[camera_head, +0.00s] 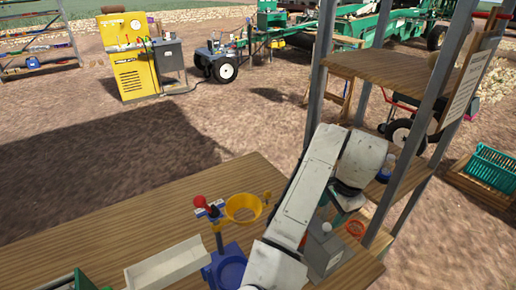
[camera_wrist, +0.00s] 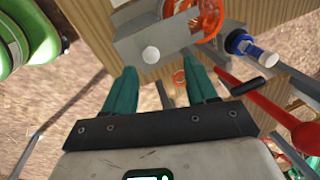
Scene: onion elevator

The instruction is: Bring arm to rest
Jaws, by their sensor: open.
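My white arm (camera_head: 305,190) reaches up from the bottom of the head view and bends down beside the shelf posts. My gripper (camera_wrist: 160,66) has two green fingers spread apart in the wrist view, with nothing seen held between them.
An orange wheel-like part (camera_head: 355,229) is by the box. A yellow funnel ring (camera_head: 243,208), red-knobbed stand (camera_head: 201,203) and white tray (camera_head: 167,266) are left of my arm.

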